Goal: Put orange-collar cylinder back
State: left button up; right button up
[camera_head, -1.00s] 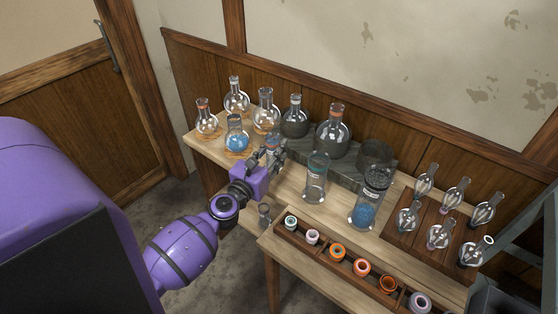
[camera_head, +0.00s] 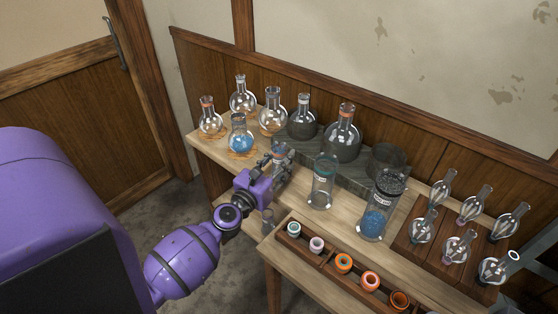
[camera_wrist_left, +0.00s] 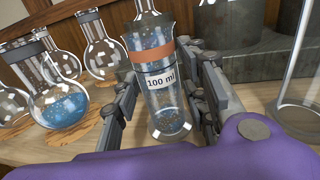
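The orange-collar cylinder (camera_wrist_left: 166,85) is clear glass with an orange band and a "100 ml" label. In the left wrist view it stands between the fingers of my left gripper (camera_wrist_left: 168,100). A finger is on each side, with narrow gaps seeming to show, so the gripper looks open around it. In the head view my left gripper (camera_head: 275,163) reaches over the table (camera_head: 225,165), and its fingers partly hide the cylinder (camera_head: 281,150). Whether the base touches the tabletop is unclear. My right gripper is not in view.
Several round flasks (camera_head: 272,118) stand behind and left, one with blue liquid (camera_head: 240,142). Two larger cylinders (camera_head: 322,185) (camera_head: 375,222) stand to the right. A tray of collars (camera_head: 325,262) and a rack of bulbs (camera_head: 425,262) lie right.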

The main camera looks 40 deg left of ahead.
pick_arm(q)
jog(key=shift+o, duration=0.3)
jog(key=shift+r, duration=0.1)
jog(key=shift+r, duration=0.3)
jog(key=s+d+b, duration=0.1)
jog(key=s+b, duration=0.1)
jog(key=s, duration=1)
jog(key=shift+f, duration=0.15)
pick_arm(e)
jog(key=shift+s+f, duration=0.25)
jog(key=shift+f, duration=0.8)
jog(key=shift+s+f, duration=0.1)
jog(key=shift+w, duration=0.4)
